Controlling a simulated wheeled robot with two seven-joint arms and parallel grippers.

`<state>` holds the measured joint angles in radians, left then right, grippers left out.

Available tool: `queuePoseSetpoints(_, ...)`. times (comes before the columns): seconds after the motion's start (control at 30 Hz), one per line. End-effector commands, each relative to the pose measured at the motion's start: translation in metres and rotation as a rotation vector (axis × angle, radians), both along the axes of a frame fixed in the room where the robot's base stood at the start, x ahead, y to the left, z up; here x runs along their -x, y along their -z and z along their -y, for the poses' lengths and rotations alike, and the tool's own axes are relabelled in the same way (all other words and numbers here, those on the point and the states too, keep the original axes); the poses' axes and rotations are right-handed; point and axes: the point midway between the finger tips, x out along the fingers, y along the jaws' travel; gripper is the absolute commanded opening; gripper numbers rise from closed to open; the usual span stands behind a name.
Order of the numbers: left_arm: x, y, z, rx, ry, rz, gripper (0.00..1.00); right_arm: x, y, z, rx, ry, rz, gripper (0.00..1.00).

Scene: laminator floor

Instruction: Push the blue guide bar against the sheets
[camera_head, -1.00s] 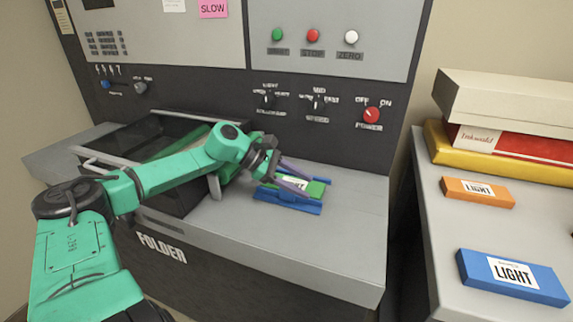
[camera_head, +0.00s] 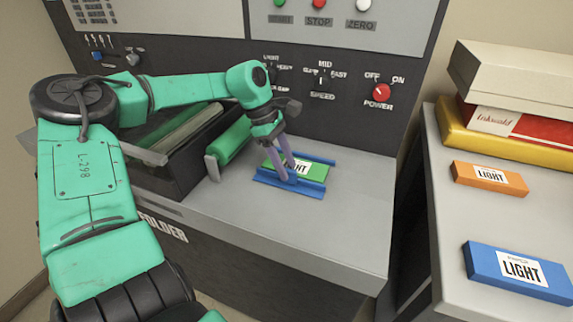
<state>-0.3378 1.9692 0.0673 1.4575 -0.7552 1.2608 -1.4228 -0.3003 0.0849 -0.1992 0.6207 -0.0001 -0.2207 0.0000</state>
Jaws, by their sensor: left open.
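A green piece with a white LIGHT label (camera_head: 316,171) lies on the machine's grey side shelf; I cannot tell separate sheets in it. The blue guide bar (camera_head: 308,185) runs along its near side, and another blue strip (camera_head: 318,159) runs along its far side. My left gripper (camera_head: 289,175) is open, its purple fingers pointing down at the left part of the near bar and the green piece. The fingers cover part of the label. Whether the tips touch the bar, and any gap between bar and green piece, are hard to tell. My right gripper is out of view.
The machine's panel with a red power knob (camera_head: 381,91) rises behind the shelf. A green roller (camera_head: 231,141) and an open bay are to the left. A side table (camera_head: 445,205) on the right holds orange and blue LIGHT packs and stacked boxes. The shelf's right side is clear.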

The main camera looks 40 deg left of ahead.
Motion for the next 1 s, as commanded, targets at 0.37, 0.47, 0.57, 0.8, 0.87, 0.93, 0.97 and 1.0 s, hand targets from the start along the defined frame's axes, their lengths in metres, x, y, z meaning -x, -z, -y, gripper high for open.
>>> queuePoseSetpoints(0.37, -0.0010, 0.0074, 0.0031, 0.001, 0.000, 0.001, 0.31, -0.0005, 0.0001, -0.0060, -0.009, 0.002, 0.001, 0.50)
queuePoseSetpoints(0.47, -0.0010, 0.0073, 0.0031, 0.001, 0.000, 0.001, 0.00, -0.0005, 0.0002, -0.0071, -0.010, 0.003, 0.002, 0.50)
queuePoseSetpoints(0.57, -0.0010, 0.0071, 0.0030, 0.001, 0.000, 0.001, 0.00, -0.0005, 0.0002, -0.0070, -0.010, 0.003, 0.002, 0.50)
queuePoseSetpoints(0.8, -0.0011, 0.0068, 0.0029, 0.001, 0.001, 0.002, 0.00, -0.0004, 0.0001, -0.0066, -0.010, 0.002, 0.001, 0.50)
queuePoseSetpoints(0.87, -0.0011, 0.0068, 0.0029, 0.001, 0.001, 0.002, 0.00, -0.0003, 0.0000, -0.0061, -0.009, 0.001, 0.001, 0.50)
queuePoseSetpoints(0.93, -0.0012, 0.0067, 0.0029, 0.001, 0.001, 0.002, 0.00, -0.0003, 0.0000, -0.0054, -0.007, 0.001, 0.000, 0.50)
queuePoseSetpoints(0.97, -0.0012, 0.0067, 0.0030, 0.001, 0.001, 0.002, 0.00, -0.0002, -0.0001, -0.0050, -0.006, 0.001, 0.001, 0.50)
queuePoseSetpoints(1.0, -0.0012, 0.0066, 0.0029, 0.000, 0.000, 0.002, 0.00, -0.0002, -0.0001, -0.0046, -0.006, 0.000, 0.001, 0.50)
